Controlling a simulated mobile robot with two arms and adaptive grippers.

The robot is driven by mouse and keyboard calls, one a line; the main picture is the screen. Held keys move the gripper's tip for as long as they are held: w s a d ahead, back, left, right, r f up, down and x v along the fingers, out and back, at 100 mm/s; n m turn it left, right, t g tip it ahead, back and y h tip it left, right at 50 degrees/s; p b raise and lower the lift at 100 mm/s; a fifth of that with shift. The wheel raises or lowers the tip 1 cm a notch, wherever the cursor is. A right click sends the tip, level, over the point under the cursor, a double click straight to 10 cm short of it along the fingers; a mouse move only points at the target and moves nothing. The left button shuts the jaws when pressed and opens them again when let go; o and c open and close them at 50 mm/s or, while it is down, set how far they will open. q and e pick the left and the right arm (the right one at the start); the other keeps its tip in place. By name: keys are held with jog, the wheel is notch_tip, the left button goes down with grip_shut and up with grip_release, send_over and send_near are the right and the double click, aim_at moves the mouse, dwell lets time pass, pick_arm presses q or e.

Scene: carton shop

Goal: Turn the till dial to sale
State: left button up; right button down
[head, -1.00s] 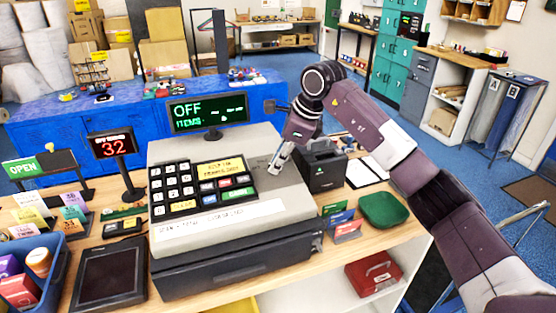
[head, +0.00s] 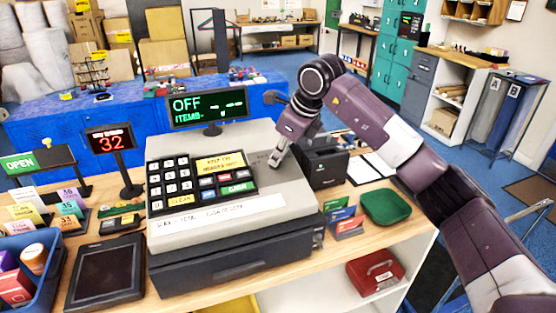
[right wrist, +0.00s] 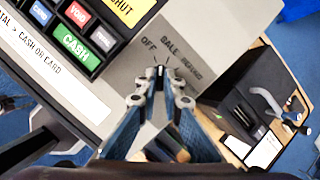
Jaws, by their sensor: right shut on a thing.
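The grey till (head: 235,225) stands on the wooden counter, and its display (head: 208,107) reads OFF. In the right wrist view the till's top (right wrist: 135,75) carries the dial labels OFF, SALE and a third word, possibly REFUND. My right gripper (head: 274,160) is over the right side of the till's top. In the right wrist view my right gripper (right wrist: 160,72) is shut on the small dark dial (right wrist: 160,70) just below the labels. The fingertips mostly hide the dial, so its exact pointing is hard to see. My left gripper is not in view.
A black printer-like box (head: 322,165) stands right of the till, close to my right gripper. A green tray (head: 386,207) and a card holder (head: 345,222) lie at the right. A number sign (head: 110,143) and a dark tablet (head: 104,272) are at the left.

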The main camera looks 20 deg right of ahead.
jog(key=m+b, duration=0.1)
jog(key=m, duration=0.1)
jog(key=shift+f+m+t+h+b, duration=0.1)
jog(key=shift+m+t+h+b, duration=0.2)
jog(key=shift+m+b, duration=0.1)
jog(key=shift+a+m+b, duration=0.1)
jog(key=shift+m+b, duration=0.2)
jog(key=shift+m, duration=0.4)
jog(key=shift+h, duration=0.3)
jog(key=c, duration=2.1)
grip_release()
jog(key=v, duration=1.2)
jog(key=shift+s, duration=0.15)
